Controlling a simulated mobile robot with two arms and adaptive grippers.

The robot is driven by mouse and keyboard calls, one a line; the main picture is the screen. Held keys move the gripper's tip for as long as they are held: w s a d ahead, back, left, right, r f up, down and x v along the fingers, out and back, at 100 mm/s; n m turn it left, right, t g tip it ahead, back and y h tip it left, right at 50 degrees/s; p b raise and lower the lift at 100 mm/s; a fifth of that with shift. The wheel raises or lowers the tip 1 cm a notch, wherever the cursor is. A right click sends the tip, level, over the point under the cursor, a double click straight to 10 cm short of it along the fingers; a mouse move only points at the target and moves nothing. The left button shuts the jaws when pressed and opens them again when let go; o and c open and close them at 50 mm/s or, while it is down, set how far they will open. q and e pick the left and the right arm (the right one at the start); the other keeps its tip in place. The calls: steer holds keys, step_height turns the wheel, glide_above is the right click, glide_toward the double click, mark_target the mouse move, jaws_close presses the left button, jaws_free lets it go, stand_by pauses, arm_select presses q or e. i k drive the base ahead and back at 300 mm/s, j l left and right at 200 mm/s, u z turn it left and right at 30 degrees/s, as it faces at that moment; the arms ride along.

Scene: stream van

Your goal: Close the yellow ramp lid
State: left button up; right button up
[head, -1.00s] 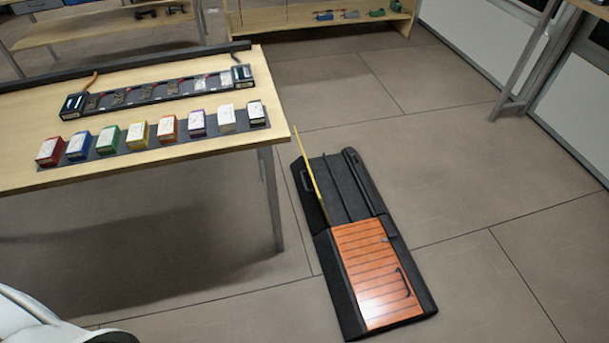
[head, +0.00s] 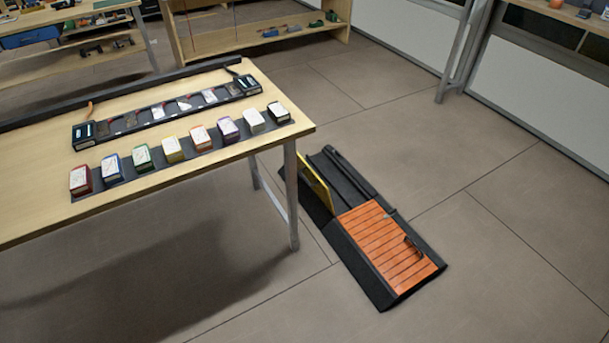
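The yellow ramp lid (head: 317,184) stands up steeply, almost on edge, along the left side of a black ramp unit (head: 369,284) on the floor. The far compartment beside the lid is uncovered and dark inside. An orange slatted panel (head: 385,242) with a dark handle lies flat over the near part of the unit. Neither of my grippers shows in the head view.
A wooden table (head: 40,215) stands at the left, its metal leg (head: 291,195) close to the ramp unit. It carries a row of coloured boxes (head: 172,150) and a black tray (head: 165,113). A shelf (head: 254,46) stands behind. The floor right of the unit is clear.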

mark_target(314, 181)
steer(key=i+j, duration=0.2)
steer(key=i, duration=0.25)
steer(key=i+j, duration=0.2)
steer(key=i, duration=0.2)
